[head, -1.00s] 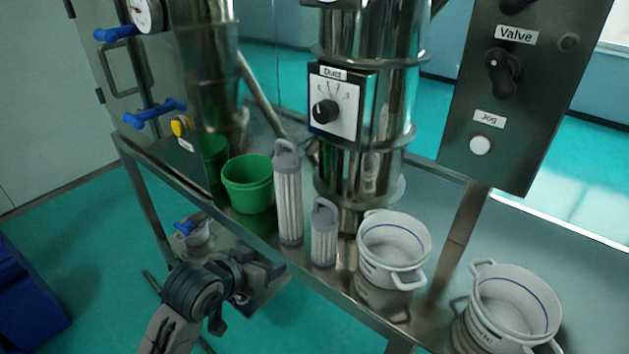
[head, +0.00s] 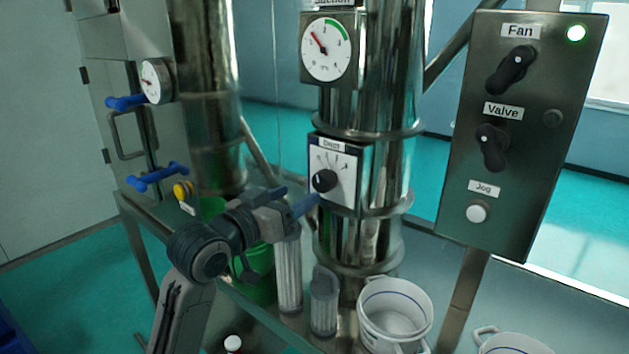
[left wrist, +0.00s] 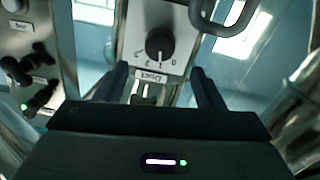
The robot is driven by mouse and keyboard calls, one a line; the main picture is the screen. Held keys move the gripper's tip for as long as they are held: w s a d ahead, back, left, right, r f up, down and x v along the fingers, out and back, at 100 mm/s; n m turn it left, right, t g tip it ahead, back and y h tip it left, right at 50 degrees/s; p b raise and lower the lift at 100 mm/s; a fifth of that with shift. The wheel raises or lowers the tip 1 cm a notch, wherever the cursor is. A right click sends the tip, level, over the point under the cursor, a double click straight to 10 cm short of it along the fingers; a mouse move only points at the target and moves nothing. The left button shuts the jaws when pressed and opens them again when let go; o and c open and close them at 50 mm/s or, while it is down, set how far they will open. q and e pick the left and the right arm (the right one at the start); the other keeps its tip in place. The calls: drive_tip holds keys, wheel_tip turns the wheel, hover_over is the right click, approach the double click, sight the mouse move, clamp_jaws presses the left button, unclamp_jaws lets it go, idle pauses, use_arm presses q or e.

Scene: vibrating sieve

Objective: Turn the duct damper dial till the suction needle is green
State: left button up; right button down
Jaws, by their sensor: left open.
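The duct damper dial (head: 324,181) is a black knob on a white scale plate labelled Duct, mounted on the steel pipe. The dial also shows in the left wrist view (left wrist: 160,44), ahead of the fingers and apart from them. The suction gauge (head: 326,50) is above it. Its red needle points up and left, outside the green arc at the upper right. My left gripper (head: 294,198) is open and empty, just left of and below the dial in the head view. Its two fingers (left wrist: 160,84) stand apart in the left wrist view. My right gripper is not in view.
A control panel (head: 520,140) with Fan, Valve and Jog controls hangs at the right; its green lamp is lit. Grey filter cartridges (head: 324,300), a green bucket (head: 257,288) and white pots (head: 396,306) stand below. A dark handle (left wrist: 228,25) is near the dial.

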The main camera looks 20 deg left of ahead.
sight(320, 183)
use_arm(q)
drive_tip(key=p+x, duration=0.1)
drive_tip(key=x, duration=0.4)
drive_tip(key=shift+w+d+r+p, duration=0.1)
drive_tip(key=shift+w+p, duration=0.15)
drive_tip(key=shift+p, duration=0.1)
drive_tip(key=shift+w+d, duration=0.25)
drive_tip(key=shift+w, duration=0.4)
drive_tip(key=c, duration=1)
drive_tip(key=shift+m, duration=0.5)
drive_tip(key=shift+m+b, duration=0.4)
drive_tip(key=shift+m, duration=2)
